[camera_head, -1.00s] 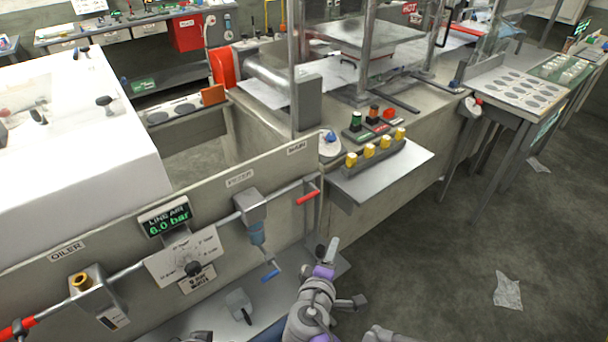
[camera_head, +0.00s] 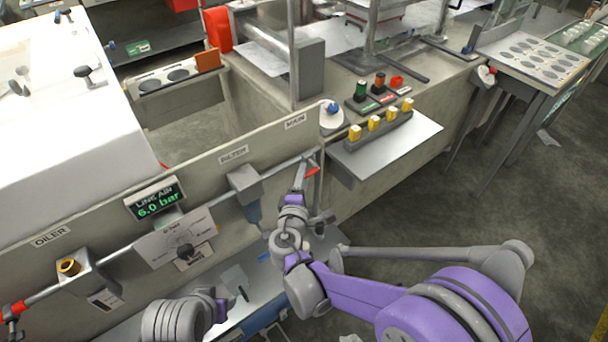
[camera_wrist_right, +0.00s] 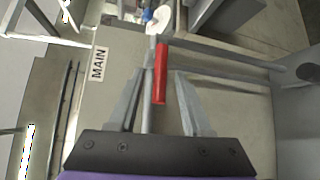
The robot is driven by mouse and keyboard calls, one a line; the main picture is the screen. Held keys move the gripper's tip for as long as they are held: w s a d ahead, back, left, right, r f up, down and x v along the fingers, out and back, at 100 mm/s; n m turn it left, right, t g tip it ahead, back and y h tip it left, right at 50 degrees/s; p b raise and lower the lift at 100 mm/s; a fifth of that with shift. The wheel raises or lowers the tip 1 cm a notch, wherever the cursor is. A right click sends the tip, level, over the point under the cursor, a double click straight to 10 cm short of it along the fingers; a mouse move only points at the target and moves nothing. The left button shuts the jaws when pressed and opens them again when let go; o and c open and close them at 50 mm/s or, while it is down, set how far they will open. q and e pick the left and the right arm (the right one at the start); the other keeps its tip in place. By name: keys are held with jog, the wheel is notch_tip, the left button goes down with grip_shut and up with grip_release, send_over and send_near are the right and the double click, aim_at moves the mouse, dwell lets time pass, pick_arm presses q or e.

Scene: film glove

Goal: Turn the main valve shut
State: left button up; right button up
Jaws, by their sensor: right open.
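The main valve's red lever (camera_head: 312,171) sits under the MAIN label (camera_head: 295,121) at the right end of the wall pipe. In the right wrist view the lever (camera_wrist_right: 160,75) lies roughly parallel to the pipe, slightly offset from it. My right gripper (camera_head: 306,166) is at the valve and partly hides it. In the wrist view the right gripper's fingers (camera_wrist_right: 162,82) are apart, with the lever between them in the picture; contact cannot be told. My left wrist (camera_head: 221,305) shows at the bottom left, its fingers not distinguishable. The line air display (camera_head: 157,199) reads 6.0 bar.
The filter (camera_head: 245,179), a dial plate (camera_head: 175,238) and the oiler (camera_head: 80,275) line the pipe leftward. A grey shelf (camera_head: 415,140) with yellow-topped blocks juts out right of the valve. The floor (camera_head: 460,215) beyond my right arm is open.

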jog(key=shift+w+d, duration=0.1)
jog(key=shift+w, duration=0.45)
grip_shut()
dwell(1.1)
